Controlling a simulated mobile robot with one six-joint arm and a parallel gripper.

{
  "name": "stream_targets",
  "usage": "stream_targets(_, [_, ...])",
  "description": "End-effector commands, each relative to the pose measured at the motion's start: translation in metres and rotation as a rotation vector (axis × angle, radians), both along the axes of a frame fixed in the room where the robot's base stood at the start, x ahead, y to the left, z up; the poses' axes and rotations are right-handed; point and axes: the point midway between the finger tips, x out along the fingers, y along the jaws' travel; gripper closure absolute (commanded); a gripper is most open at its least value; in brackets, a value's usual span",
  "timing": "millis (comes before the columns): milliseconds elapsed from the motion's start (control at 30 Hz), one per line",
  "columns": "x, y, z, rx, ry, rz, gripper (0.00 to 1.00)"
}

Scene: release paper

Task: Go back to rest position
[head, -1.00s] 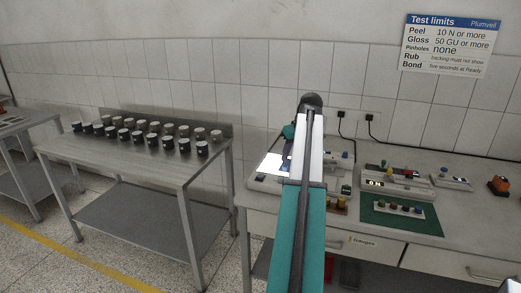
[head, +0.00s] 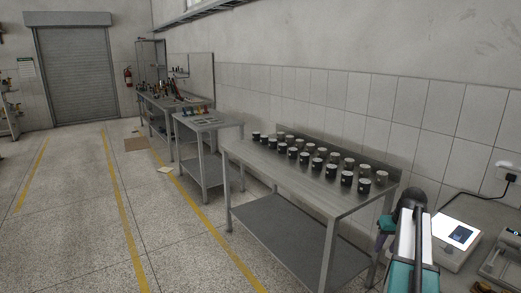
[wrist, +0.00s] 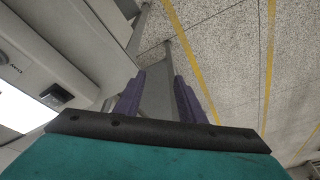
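My gripper (wrist: 160,84) shows in the wrist view with its two purple fingers apart and nothing between them. Behind the fingers are the floor and grey table parts. In the head view my teal and white arm stands at the lower right, in front of the bench with the white-screened device (head: 455,236).
A steel table (head: 262,160) with rows of dark cups or tins stands along the wall. Further tables (head: 206,121) with tools lie beyond it. Open floor with yellow lines (head: 118,215) stretches left to a roller shutter (head: 75,72).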

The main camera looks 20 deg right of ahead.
Motion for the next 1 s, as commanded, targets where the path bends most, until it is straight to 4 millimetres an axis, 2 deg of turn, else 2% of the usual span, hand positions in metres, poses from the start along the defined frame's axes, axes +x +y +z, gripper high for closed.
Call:
stream_targets(33, [0.007,0.021,-0.013,0.006,0.01,0.015,0.64])
stream_targets(200, [0.029,0.08,-0.05,0.022,0.039,0.05,0.64])
stream_targets(500, [0.048,0.186,-0.11,0.037,0.094,0.116,0.64])
stream_targets(767, [0.047,0.276,-0.158,0.04,0.143,0.175,0.64])
stream_targets(1000, [0.031,0.354,-0.197,0.034,0.189,0.23,0.64])
